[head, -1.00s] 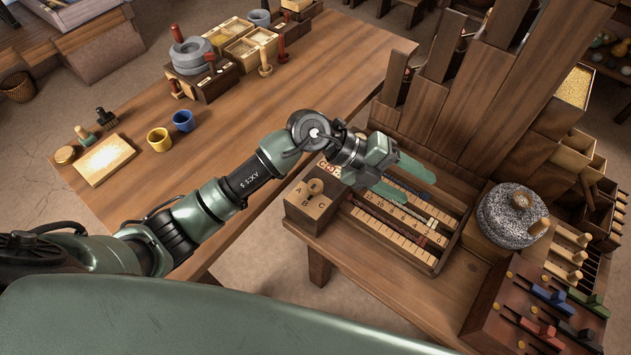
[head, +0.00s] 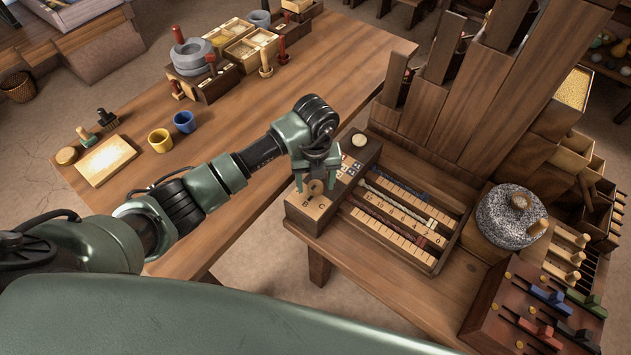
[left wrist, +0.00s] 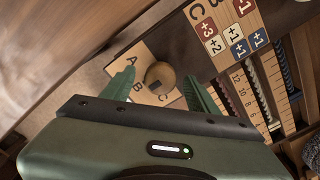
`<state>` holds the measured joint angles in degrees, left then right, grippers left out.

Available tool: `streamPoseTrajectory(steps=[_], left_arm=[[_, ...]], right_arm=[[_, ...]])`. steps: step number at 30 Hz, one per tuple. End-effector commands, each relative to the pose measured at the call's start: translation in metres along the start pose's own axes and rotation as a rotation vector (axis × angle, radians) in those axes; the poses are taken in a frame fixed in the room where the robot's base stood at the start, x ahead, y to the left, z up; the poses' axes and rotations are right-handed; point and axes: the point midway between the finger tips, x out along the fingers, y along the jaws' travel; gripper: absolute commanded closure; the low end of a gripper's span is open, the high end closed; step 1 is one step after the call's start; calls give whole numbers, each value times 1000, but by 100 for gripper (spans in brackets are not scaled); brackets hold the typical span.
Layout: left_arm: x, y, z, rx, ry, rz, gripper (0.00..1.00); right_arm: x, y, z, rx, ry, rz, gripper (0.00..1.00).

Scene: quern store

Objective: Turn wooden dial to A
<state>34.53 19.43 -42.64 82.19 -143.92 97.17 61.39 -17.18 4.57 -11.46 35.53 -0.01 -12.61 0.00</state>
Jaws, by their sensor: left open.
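The wooden dial (left wrist: 160,77) is a round knob on a pale plate (left wrist: 133,63) marked A, B and C. In the left wrist view it lies between the two fingers of my left gripper (left wrist: 157,80), which is open. A dark line on the knob points toward the side of the plate near C. In the head view the dial (head: 316,188) sits on top of a wooden block at the bench's near left corner, and my left gripper (head: 315,180) reaches down over it. I cannot tell whether the fingers touch the knob. My right gripper is out of view.
A round quern stone (head: 511,216) stands to the right. A long table (head: 230,130) with cups and boxes lies to the left.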

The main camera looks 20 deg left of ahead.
Motion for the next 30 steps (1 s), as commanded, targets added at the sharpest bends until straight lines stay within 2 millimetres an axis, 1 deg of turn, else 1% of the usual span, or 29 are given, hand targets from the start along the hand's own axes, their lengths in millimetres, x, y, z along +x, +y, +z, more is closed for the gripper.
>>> streamPoseTrajectory(steps=[3,10,11,12,14,15,16,17,25,30], left_arm=[[6,0,-1,1,2,0,41],[6,0,0,1,1,-1,41],[6,0,0,1,1,-1,49],[6,0,0,1,1,-1,60],[6,0,0,1,1,-1,77],[6,0,0,1,1,-1,88],[6,0,0,1,1,-1,96],[6,0,0,1,1,-1,100],[6,0,1,26,-1,0,100],[6,0,1,101,-3,-1,100]], right_arm=[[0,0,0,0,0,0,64],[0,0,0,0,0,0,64],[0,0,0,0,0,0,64],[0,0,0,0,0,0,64],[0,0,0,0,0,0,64],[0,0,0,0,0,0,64],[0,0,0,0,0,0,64],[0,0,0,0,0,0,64],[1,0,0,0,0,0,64],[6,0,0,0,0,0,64]])
